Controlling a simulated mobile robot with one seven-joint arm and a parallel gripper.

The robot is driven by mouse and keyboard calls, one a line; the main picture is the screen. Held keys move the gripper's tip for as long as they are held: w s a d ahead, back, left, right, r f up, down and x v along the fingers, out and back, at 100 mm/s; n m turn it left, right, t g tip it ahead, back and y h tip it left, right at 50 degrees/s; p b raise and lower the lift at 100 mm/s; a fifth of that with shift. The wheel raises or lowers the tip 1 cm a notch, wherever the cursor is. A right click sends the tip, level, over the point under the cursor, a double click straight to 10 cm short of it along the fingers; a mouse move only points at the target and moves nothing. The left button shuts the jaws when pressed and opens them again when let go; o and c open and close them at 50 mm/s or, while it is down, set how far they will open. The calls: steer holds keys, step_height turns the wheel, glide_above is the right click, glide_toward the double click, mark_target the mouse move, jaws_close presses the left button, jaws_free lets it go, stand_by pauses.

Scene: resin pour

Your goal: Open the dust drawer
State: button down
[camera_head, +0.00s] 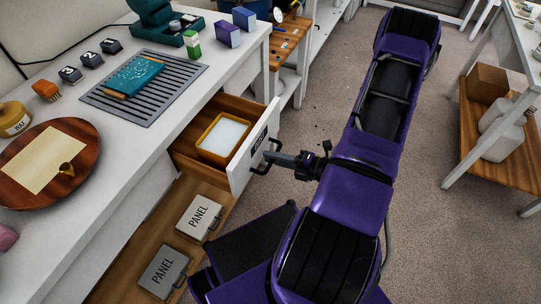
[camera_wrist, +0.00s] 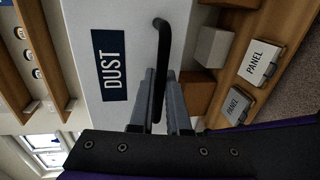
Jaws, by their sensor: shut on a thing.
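The dust drawer (camera_head: 240,172) is pulled out from the white bench, with its wooden inside showing. A yellow-orange box with white contents (camera_head: 224,137) lies in it. The drawer's white front, with a dark DUST label, also shows in the wrist view (camera_wrist: 108,25). My gripper (camera_head: 272,157) is at the drawer front. In the wrist view its two fingers (camera_wrist: 160,88) are on either side of the black bar handle (camera_wrist: 162,50) and are shut on it.
Two PANEL boxes, one pale (camera_head: 199,218) and one grey (camera_head: 163,272), lie on the wooden shelf below the drawer. A slatted grey mat (camera_head: 180,92) and a round wooden board (camera_head: 75,190) are on the bench top.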

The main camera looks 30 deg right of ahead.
steer(key=c, duration=0.9)
jaws_free()
steer(key=p+v, duration=0.1)
steer(key=v, duration=1.6)
steer(key=shift+s+d, duration=0.15)
steer(key=shift+s, duration=0.05)
steer(key=shift+r, duration=0.1)
